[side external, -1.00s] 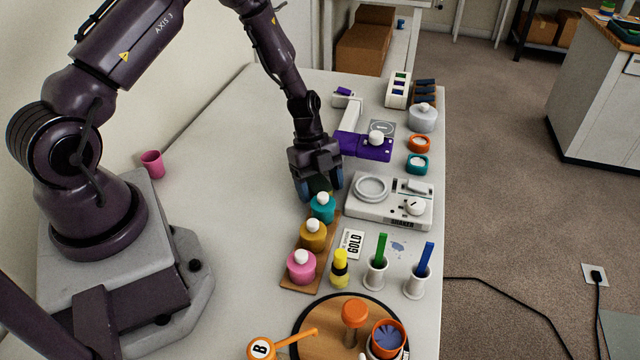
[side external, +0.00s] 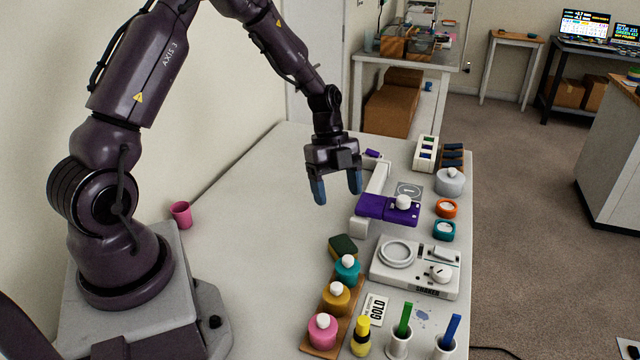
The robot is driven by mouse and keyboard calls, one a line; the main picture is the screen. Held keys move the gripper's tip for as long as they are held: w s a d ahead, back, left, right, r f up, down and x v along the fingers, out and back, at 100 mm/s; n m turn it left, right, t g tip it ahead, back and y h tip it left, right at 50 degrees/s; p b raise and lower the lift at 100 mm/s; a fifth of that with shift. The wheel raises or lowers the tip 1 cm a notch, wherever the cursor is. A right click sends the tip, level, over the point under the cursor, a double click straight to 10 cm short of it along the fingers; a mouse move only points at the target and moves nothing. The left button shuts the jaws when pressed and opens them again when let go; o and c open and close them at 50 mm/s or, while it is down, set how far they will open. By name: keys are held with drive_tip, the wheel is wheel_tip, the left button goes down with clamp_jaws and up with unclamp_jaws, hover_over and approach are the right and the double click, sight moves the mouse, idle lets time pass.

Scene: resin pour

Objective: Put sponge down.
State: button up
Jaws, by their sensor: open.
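The sponge (side external: 343,246), dark green with a yellowish edge, lies on the white table just behind the teal bottle, near the far end of the wooden strip. It looks slightly tilted, and I cannot tell whether it touches the bottle or strip. My gripper (side external: 338,196) is open and empty, pointing down, in the air above the table. In the picture it is above the sponge and clear of it, left of the purple device.
A teal bottle (side external: 347,268), a mustard bottle (side external: 335,298) and a pink bottle (side external: 323,331) stand on a wooden strip (side external: 349,328). A shaker (side external: 414,268) and a purple device (side external: 375,206) stand to the right. A pink cup (side external: 181,214) is at left. The table's middle-left is clear.

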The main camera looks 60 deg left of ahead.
drive_tip(key=s+d+r+n+y, duration=0.2)
drive_tip(key=d+r+n, duration=0.15)
drive_tip(key=r, duration=0.65)
drive_tip(key=s+d+r+n+t+y, duration=0.1)
drive_tip(key=s+d+r+n+t, duration=0.1)
drive_tip(key=s+r+n, duration=0.4)
drive_tip(key=s+d+r+n+t+y, duration=0.1)
drive_tip(key=s+d+r+n+t, duration=0.2)
drive_tip(key=s+r+n, duration=0.3)
drive_tip(key=s+d+n, duration=0.1)
drive_tip(key=s+n, duration=0.1)
drive_tip(key=s, duration=0.2)
drive_tip(key=shift+r+t, duration=0.2)
drive_tip(key=shift+t, duration=0.1)
drive_tip(key=shift+o, duration=0.6)
